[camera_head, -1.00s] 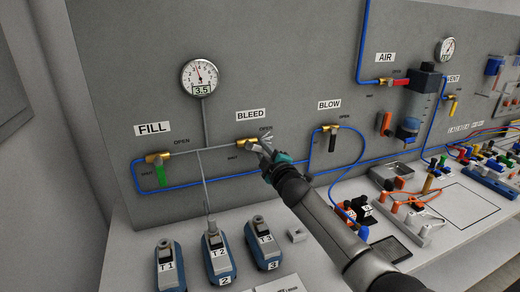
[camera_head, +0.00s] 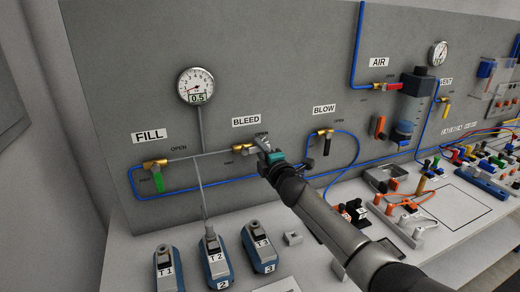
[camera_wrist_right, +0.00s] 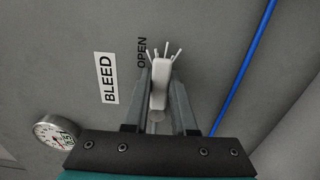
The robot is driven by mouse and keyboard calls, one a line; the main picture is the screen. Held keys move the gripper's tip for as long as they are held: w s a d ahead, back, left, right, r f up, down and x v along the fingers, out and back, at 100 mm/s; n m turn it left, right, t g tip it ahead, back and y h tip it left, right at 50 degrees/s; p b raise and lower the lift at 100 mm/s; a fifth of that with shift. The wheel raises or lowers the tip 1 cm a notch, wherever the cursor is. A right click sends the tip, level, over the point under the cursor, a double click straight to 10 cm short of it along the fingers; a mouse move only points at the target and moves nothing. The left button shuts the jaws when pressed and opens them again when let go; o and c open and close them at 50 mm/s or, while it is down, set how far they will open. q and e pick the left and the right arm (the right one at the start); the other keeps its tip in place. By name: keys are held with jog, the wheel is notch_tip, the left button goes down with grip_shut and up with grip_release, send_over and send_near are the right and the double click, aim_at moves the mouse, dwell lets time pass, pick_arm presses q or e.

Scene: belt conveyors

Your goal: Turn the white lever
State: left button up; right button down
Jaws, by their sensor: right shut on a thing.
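The white lever (camera_wrist_right: 159,85) belongs to the brass BLEED valve (camera_head: 244,149) on the grey panel. My right gripper (camera_head: 266,150) reaches it from the lower right. In the right wrist view the gripper (camera_wrist_right: 160,95) is shut on the lever, with one finger on each side. The lever's end points toward the OPEN mark, and thin white streaks fan out beyond it. In the head view the gripper hides much of the lever. The round gauge (camera_head: 196,84) above reads 0.5. My left gripper is not in view.
The FILL valve's green handle (camera_head: 158,182) hangs to the left, and the BLOW valve's black handle (camera_head: 327,146) to the right. A blue tube (camera_head: 185,187) runs along the panel below. Blue-grey units T1 (camera_head: 165,270), T2 (camera_head: 215,262) and T3 (camera_head: 260,250) stand on the bench.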

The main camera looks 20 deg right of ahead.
jog(key=c, duration=0.7)
grip_release()
jog(key=shift+s, duration=0.15)
jog(key=s, duration=0.5)
jog(key=s+p, duration=0.1)
jog(key=s, duration=0.9)
jog(key=shift+d, duration=0.25)
